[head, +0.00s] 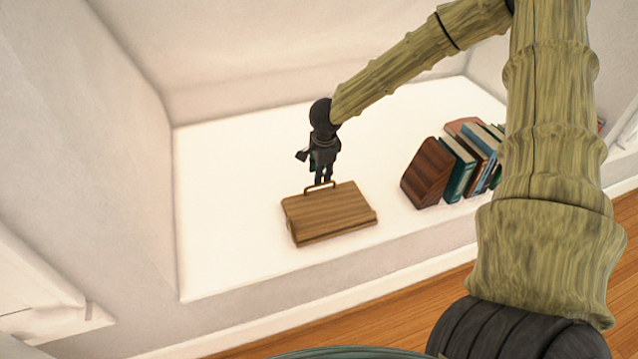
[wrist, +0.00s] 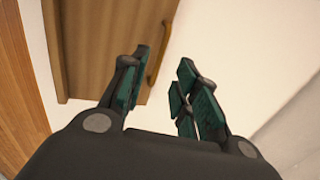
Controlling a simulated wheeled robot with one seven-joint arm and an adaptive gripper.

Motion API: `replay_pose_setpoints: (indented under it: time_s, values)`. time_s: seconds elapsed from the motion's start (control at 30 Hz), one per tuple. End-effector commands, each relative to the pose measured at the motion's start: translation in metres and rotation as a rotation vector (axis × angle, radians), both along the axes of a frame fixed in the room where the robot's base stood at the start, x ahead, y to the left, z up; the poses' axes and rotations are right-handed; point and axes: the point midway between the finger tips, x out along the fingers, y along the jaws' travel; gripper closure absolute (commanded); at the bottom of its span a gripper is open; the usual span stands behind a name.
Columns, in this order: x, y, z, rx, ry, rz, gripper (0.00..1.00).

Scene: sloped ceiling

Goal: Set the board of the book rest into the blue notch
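The book rest's wooden board (head: 335,215) lies on the white ledge, tilted at a low angle, with a lip along its front edge. A brown loop handle (head: 319,186) stands at its back edge. My gripper (head: 323,181) points down just behind the board, close to the handle. In the wrist view, the green-padded fingers of my gripper (wrist: 166,60) are apart, and the handle (wrist: 157,55) shows in the gap near the left fingertip. I cannot tell whether they touch. The board (wrist: 100,40) fills the upper left there. The blue notch cannot be made out in either view.
A dark wooden bookend (head: 427,173) and a leaning row of books (head: 460,165) stand to the right on the ledge (head: 225,200). The ledge is clear left of the board. Walls close its back and left side. The wooden floor (head: 425,300) lies below its front edge.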

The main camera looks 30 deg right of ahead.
Motion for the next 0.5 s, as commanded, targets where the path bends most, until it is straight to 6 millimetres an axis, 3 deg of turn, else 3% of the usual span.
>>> replay_pose_setpoints:
  time_s: [0.2, 0.5]
  values:
    - [0.006, -0.002, -0.034, -0.001, 0.001, 0.001, 0.7]
    - [0.01, -0.002, -0.052, 0.0, -0.001, 0.001, 0.7]
